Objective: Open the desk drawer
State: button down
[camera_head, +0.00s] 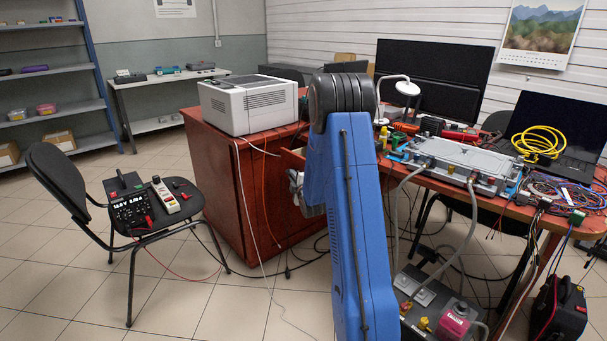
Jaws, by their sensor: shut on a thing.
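The wooden desk (220,180) has a reddish-brown cabinet under its left part. A brown drawer edge (291,158) juts out just below the desktop, left of my blue arm, and looks partly pulled out. The rest of the drawer and its handle are hidden behind my arm. My gripper (297,184) shows only in part, as a pale grey piece at the drawer front. It is shut at the drawer handle, but its fingertips and the contact are hidden.
A white box-shaped device (250,104) stands on the desk's left end. A black chair (130,215) holding instruments stands at the left. Cables trail over the tiled floor. A grey fixture (460,160) and hoses cover the right desk part.

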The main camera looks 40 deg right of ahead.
jog(key=shift+s+a+f, duration=0.1)
jog(key=shift+s+a, duration=0.05)
jog(key=shift+a, duration=1.1)
jog(key=c, duration=1.8)
grip_release()
jog(key=v, duration=1.7)
jog(key=shift+s, duration=0.2)
